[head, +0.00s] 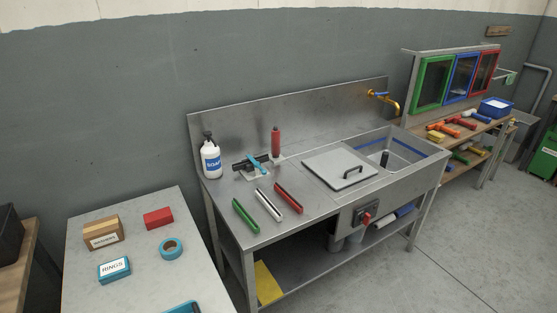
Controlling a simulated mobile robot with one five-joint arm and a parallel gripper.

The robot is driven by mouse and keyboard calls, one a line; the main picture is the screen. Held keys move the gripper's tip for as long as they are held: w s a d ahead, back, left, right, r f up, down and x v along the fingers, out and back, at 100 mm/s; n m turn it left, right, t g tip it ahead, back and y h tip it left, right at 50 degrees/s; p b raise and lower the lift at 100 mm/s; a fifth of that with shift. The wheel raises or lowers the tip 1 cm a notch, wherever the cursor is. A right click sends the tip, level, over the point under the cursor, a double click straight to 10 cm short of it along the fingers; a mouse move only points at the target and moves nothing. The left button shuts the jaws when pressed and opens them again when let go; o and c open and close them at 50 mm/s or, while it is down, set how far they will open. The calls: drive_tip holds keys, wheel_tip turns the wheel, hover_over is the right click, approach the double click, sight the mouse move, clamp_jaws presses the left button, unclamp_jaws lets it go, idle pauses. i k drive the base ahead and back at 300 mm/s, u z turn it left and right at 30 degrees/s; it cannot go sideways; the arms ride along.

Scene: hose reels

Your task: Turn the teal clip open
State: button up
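A small teal piece (261,160), which looks like the teal clip, sits on a dark fitting (243,165) at the back left of the steel sink bench. It lies across the dark fitting at a slant. The fitting rests on a pale plate. The view is too small to tell whether the piece is open or shut. My gripper is not in view.
A white bottle (211,161) stands left of the fitting and a red bottle (276,141) behind it. Green (245,216), white (268,205) and red (288,197) bars lie in front. A lid (335,171) lies right. A side table (130,225) holds boxes and tape.

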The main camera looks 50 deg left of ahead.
sight(256, 165)
drive_tip(key=i, duration=2.05)
drive_tip(key=u, duration=0.35)
drive_tip(key=k, duration=0.15)
drive_tip(key=u, duration=2.95)
drive_tip(key=k, duration=0.1)
drive_tip(key=u, duration=0.45)
drive_tip(key=i, duration=1)
drive_tip(key=u, duration=0.3)
